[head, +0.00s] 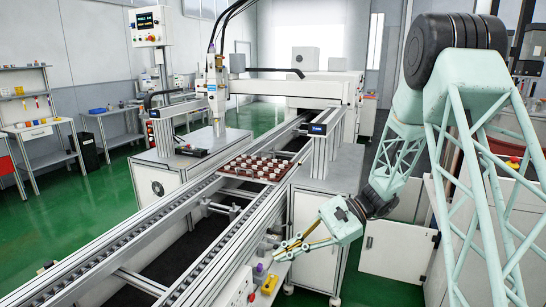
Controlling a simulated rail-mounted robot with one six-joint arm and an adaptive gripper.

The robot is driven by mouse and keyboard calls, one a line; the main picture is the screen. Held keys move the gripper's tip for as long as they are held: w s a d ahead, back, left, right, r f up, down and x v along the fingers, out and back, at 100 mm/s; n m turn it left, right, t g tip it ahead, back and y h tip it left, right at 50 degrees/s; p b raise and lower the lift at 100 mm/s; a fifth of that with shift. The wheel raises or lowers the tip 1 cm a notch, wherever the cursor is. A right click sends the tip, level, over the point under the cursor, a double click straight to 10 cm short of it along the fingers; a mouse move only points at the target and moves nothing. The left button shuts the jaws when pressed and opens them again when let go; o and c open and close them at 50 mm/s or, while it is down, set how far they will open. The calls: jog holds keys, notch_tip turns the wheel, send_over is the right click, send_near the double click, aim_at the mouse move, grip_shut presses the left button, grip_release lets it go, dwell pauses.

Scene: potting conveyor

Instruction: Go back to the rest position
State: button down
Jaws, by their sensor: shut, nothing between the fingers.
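My gripper (290,247) hangs at the end of my pale green arm, low at the right of the conveyor. Its fingers point left toward the conveyor's near side rail, above a low shelf. The fingers are shut with nothing between them. The conveyor (163,243) runs from the lower left up to the potting machine (218,85). A brown tray (245,176) with several round pale parts sits on the conveyor, apart from my gripper.
A yellow item (269,285) and a purple-capped bottle (259,269) stand close below my gripper beside the conveyor. A white cabinet (398,250) stands behind my arm. Shelves (35,130) line the left wall. Green floor is open at the left.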

jog(key=s+d+r+n+t+h, duration=0.1)
jog(key=s+d+r+n+h, duration=0.15)
jog(key=s+r, duration=0.55)
jog(key=s+d+r+n+t+h, duration=0.1)
jog(key=s+d+r+n+h, duration=0.25)
jog(key=s, duration=0.75)
jog(key=s+d+r+n+h, duration=0.1)
jog(key=s+d+r+h, duration=0.25)
jog(key=s+r, duration=0.5)
jog(key=s+d+r+n+t+h, duration=0.3)
jog(key=s+d, duration=0.5)
jog(key=s, duration=0.4)
jog(key=shift+s+d+t, duration=0.3)
jog(key=shift+d+t, duration=0.05)
jog(key=shift+t, duration=0.45)
jog(key=shift+f, duration=0.15)
dwell(0.6)
notch_tip(320, 180, down, 6)
jog(key=b, duration=0.5)
jog(key=shift+r+b, duration=0.2)
jog(key=shift+b, duration=0.2)
dwell(0.5)
